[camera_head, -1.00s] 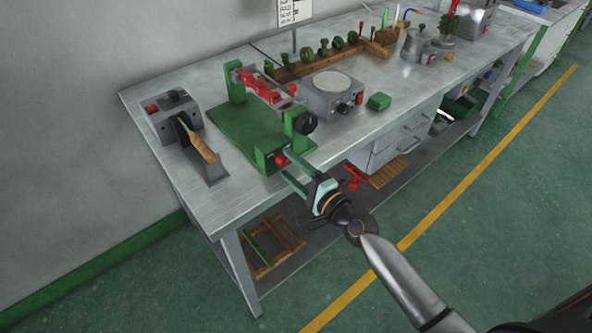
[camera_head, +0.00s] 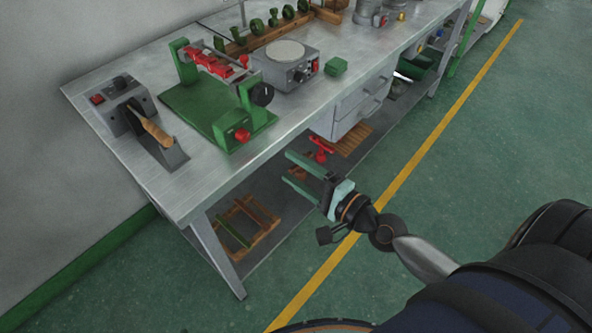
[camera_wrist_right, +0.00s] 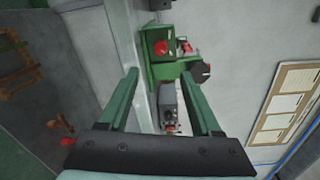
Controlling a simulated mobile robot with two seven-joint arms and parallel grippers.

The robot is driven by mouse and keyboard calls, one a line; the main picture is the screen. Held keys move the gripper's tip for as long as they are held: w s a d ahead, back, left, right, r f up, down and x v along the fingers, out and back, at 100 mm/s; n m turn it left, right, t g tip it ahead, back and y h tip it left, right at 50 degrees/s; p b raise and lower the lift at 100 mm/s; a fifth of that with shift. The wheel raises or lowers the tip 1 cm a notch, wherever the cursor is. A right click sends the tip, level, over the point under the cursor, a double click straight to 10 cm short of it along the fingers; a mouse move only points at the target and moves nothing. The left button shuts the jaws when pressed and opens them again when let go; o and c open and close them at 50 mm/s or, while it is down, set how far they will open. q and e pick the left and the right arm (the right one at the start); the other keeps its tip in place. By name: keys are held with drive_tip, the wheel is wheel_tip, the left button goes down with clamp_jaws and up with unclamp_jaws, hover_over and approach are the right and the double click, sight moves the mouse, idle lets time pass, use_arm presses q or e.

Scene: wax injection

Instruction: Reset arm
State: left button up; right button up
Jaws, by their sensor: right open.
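My right gripper (camera_head: 294,171) is open and empty. It hangs in the air in front of the workbench's front edge, below and to the right of the green machine. Its two green fingers show spread apart in the right wrist view (camera_wrist_right: 170,88), with nothing between them in their grip. The green machine (camera_head: 222,107) with red parts and a black knob stands on the bench, apart from the fingers. It also shows beyond the fingertips in the right wrist view (camera_wrist_right: 163,68). My left gripper is not in view.
Drawers (camera_head: 362,104) hang below. A lower shelf carries a wooden frame (camera_head: 262,225). The green floor at right is open.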

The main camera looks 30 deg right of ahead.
idle(0.5)
drive_tip(key=s+a+f+n+g+h+p, duration=0.1)
drive_tip(key=s+f+n+g+p, duration=0.1)
drive_tip(key=s+f+n, duration=0.4)
drive_tip(key=s+a+f+n+g+h+p, duration=0.2)
drive_tip(key=s+f+n+g, duration=0.3)
drive_tip(key=f+n, duration=0.6)
drive_tip(key=shift+s+a+n+h+p, duration=0.3)
drive_tip(key=shift+s+n+p, duration=0.2)
drive_tip(key=shift+s+n, duration=0.45)
drive_tip(key=shift+s+r+m, duration=0.1)
drive_tip(key=shift+s+m, duration=0.05)
drive_tip(key=shift+m, duration=0.1)
